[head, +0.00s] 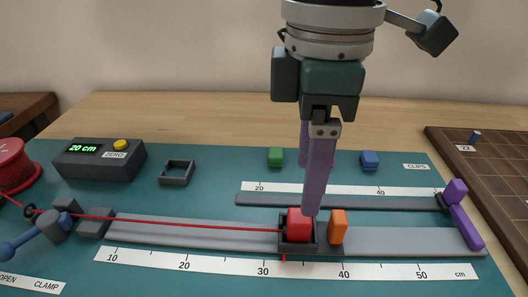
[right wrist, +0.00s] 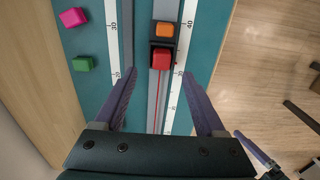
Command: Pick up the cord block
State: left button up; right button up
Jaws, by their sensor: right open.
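The cord block is a red block (head: 299,224) in a dark holder on the long grey rail (head: 190,233), with a red cord running left from it. In the right wrist view the red block (right wrist: 161,60) lies between and slightly beyond the fingertips. My right gripper (head: 307,190) is open above the rail, with one purple finger nearer the head camera and overlapping the block's right edge. It also shows in the right wrist view (right wrist: 160,74), with nothing between its fingers. A purple finger-like part (right wrist: 250,148) at lower right may be my left gripper; its opening is unclear.
An orange block (head: 338,227) stands just right of the holder. Behind are a second rail with a scale, a green clip (head: 275,157) and a blue clip (head: 370,160). A display box (head: 100,158) reads 20 cm. A purple lever (head: 466,226) is at right.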

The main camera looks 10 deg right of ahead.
aim_at(299, 226)
notch_tip(299, 226, down, 7)
jog(key=shift+s+a+r+b, duration=0.15)
jog(key=shift+r+b, duration=0.05)
jog(key=shift+b, duration=0.35)
grip_shut()
dwell(0.3)
